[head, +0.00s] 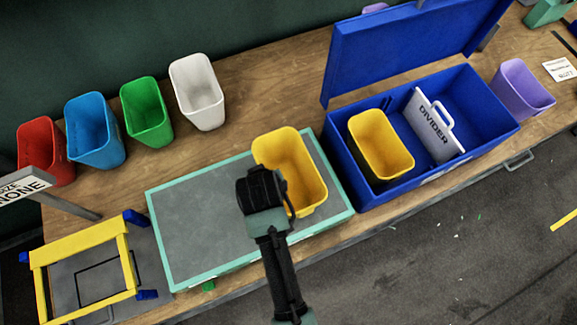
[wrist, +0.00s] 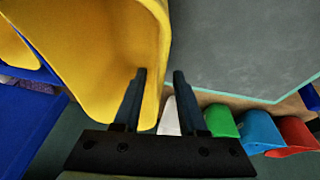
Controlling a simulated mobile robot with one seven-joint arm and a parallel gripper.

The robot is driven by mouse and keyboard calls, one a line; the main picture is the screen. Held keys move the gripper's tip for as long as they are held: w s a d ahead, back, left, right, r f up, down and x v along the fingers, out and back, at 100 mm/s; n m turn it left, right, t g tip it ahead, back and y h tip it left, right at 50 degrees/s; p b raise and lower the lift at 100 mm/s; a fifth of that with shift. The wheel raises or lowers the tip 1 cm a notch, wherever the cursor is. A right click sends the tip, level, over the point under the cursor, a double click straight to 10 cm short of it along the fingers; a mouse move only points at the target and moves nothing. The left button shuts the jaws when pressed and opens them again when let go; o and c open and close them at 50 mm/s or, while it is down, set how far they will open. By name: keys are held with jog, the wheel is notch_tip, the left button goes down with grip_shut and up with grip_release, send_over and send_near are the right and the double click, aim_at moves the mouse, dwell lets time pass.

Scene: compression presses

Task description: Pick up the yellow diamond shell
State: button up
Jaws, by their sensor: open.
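Two yellow open-topped containers show, and I cannot tell from their shape which one is the diamond shell. One yellow container (head: 305,165) stands on the grey, green-edged board; it fills the upper left of the wrist view (wrist: 100,45). The other yellow container (head: 380,145) sits inside the blue box. My gripper (wrist: 160,72) is open at the near-left rim of the container on the board. In the wrist view the left finger overlaps the yellow inside, the right finger is outside it, and the rim shows between them. In the head view my wrist (head: 262,190) hides part of that rim.
The blue box (head: 490,130) with raised lid and a white divider (head: 433,125) stands right of the board (head: 195,235). Red, blue, green and white bins line the back left. A purple bin (head: 522,90) is at right, a yellow frame (head: 75,245) at front left.

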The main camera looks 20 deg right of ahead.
jog(key=shift+x, duration=1.05)
jog(key=shift+w+d+f, duration=0.15)
jog(key=shift+w+f, duration=0.05)
jog(key=shift+f, duration=0.4)
jog(key=shift+f, duration=0.2)
grip_shut()
dwell(0.8)
